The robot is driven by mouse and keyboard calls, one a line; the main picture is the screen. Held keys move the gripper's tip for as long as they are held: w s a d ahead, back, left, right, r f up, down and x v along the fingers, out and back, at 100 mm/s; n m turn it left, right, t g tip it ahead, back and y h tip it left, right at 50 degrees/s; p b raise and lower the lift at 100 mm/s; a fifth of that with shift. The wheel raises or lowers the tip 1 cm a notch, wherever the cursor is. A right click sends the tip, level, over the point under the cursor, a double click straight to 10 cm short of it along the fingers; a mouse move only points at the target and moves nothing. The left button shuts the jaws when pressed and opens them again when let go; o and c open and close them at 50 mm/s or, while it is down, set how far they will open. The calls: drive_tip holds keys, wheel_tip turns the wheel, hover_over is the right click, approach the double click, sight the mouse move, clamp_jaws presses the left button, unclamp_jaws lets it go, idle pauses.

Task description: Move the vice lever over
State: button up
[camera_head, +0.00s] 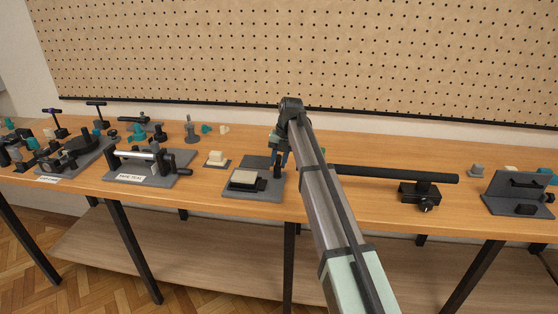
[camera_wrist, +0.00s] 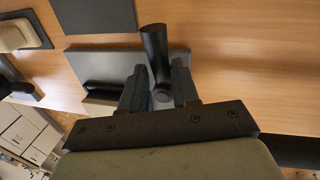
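The vice stands on a grey base plate (camera_head: 232,191) on the workbench, left of my arm in the head view. A low dark block with a pale top (camera_head: 244,178) sits on it. In the wrist view the grey plate (camera_wrist: 85,62) shows behind my gripper. The vice lever (camera_wrist: 155,55) is a thick black rod, its rounded end between my fingers. My gripper (camera_wrist: 160,75) has one finger close against each side of the rod and appears shut on it. In the head view my gripper (camera_head: 280,157) is at the plate's right side, and my arm partly hides the lever.
A labelled fixture with a bar (camera_head: 135,155) stands to the left, beside a small cream block (camera_head: 215,157). A pegboard (camera_head: 300,55) rises behind the workbench (camera_head: 355,208).

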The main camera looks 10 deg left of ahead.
drive_tip(key=o, duration=0.3)
wheel_tip(320, 180, up, 14)
drive_tip(key=d, duration=0.2)
drive_tip(key=shift+w+d+f, duration=0.2)
drive_tip(key=shift+d, duration=0.15)
idle(0.4)
